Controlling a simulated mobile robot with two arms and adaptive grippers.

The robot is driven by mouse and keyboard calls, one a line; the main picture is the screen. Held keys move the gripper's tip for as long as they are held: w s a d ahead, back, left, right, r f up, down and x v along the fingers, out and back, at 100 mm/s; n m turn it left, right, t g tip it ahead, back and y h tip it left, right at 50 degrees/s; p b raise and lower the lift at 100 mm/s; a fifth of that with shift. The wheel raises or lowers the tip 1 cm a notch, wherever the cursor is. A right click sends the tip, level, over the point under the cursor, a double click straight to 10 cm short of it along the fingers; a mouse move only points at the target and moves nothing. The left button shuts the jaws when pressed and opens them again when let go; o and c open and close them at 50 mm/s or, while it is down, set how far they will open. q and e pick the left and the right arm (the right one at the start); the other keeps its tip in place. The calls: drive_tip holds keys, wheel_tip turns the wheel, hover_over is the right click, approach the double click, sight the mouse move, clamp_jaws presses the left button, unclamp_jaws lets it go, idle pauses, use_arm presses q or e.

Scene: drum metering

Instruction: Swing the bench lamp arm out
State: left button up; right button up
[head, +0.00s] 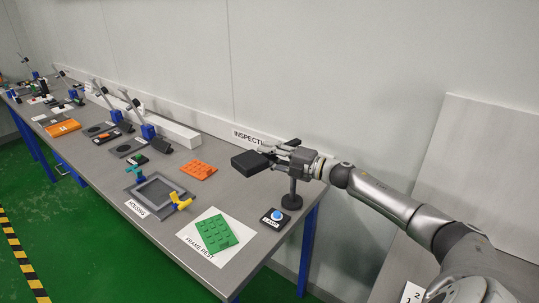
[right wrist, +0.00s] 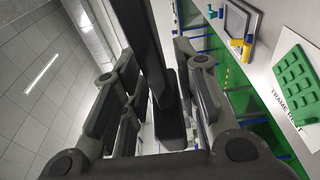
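The bench lamp stands at the right end of the bench in the head view, with a dark round base and post (head: 291,200) and a flat black head (head: 250,163) pointing left. My right gripper (head: 275,154) is at the lamp's upper part, behind the black head, and hides part of the arm. In the right wrist view a dark lamp bar (right wrist: 150,55) runs between my open right fingers (right wrist: 157,85), with a gap visible on each side. My left gripper is not in view.
A blue button box (head: 276,217) sits beside the lamp base. A green studded plate (head: 216,233) lies on a white sheet. A grey frame (head: 157,193) with teal and yellow clamps and an orange plate (head: 199,170) lie further left. The wall is close behind.

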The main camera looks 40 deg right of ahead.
drive_tip(key=shift+w, duration=0.1)
drive_tip(key=v, duration=1.2)
idle(0.5)
drive_tip(key=shift+a+f, duration=0.1)
drive_tip(key=shift+f, duration=0.05)
idle(0.5)
